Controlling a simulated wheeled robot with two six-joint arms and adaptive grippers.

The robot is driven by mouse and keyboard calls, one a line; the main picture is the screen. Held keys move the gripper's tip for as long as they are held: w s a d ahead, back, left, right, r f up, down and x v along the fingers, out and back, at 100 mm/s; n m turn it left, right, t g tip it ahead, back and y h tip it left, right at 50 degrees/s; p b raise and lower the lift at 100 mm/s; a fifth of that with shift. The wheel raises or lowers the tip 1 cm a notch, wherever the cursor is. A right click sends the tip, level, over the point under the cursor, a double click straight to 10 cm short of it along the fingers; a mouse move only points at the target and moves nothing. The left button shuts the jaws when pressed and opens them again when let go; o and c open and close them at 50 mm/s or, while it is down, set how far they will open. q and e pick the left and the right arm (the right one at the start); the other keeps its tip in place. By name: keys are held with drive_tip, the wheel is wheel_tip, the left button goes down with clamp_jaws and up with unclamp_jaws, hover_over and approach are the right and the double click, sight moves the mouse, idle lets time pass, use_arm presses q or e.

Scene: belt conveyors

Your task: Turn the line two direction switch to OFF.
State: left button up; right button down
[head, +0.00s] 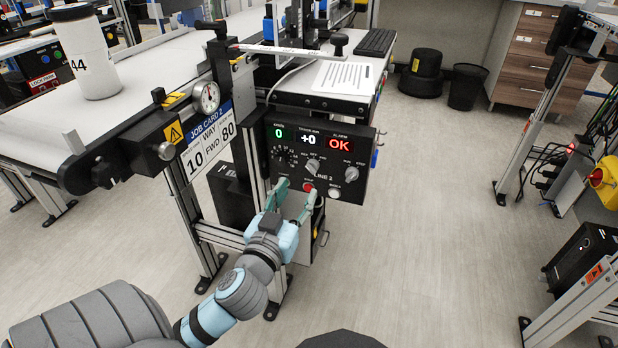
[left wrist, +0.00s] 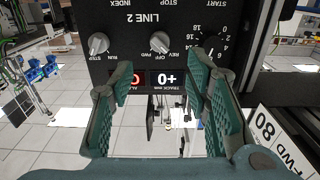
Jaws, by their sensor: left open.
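The black LINE 2 control panel (head: 325,145) hangs under the belt conveyor. Its direction switch (head: 313,166) is a grey knob below the REV, OFF and FWD labels. In the left wrist view the panel is upside down, and the direction switch (left wrist: 160,42) shows beyond the fingertips. I cannot tell clearly which label its pointer faces. My left gripper (head: 292,194) is open with green fingers, at the panel's lower edge. In the left wrist view its fingers (left wrist: 160,80) stand apart with nothing held between them. My right gripper is not in view.
A RUN/STEP knob (head: 351,174) sits right of the direction switch, and a speed dial (head: 285,155) sits left. Red (head: 308,187) and white (head: 334,193) buttons lie below. A job card (head: 208,145) reads WAY FWD.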

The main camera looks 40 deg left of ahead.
sight(311, 170)
use_arm(q)
drive_tip(key=b+x, duration=0.1)
drive_tip(key=x, duration=0.7)
drive_tip(key=shift+w+a, duration=0.2)
drive_tip(key=shift+w, duration=0.25)
clamp_jaws()
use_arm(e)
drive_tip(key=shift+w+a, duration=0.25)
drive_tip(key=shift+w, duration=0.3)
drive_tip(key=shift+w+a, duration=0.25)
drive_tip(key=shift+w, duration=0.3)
use_arm(q)
drive_tip(key=m+p, duration=0.5)
drive_tip(key=m, duration=0.1)
drive_tip(key=shift+d, duration=0.1)
drive_tip(key=shift+m+p, duration=0.7)
drive_tip(key=shift+m, duration=0.8)
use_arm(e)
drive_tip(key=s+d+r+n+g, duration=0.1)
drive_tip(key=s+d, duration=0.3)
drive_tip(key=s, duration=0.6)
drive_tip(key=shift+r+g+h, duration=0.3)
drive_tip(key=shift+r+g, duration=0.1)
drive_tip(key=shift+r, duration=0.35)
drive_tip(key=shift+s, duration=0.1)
